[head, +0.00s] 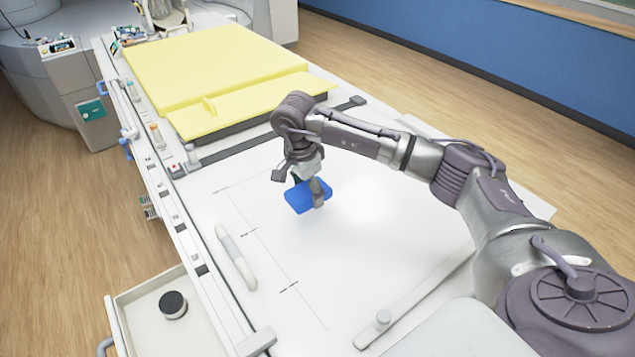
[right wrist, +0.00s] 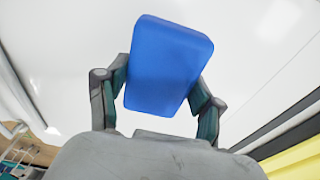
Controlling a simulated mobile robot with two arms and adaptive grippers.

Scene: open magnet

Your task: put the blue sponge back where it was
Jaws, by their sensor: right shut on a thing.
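The blue sponge (head: 303,198) is a flat rounded block over the white tabletop in the head view. My right gripper (head: 316,190) is shut on it, with a finger on each side. In the right wrist view the sponge (right wrist: 168,65) fills the space between the two fingers of the gripper (right wrist: 160,95). I cannot tell whether the sponge touches the surface below. My left gripper is not in view.
Yellow pads (head: 210,65) cover the table's far part. An open drawer (head: 128,300) at lower left holds a dark round object (head: 173,304). The white surface (head: 370,240) around the sponge is mostly clear.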

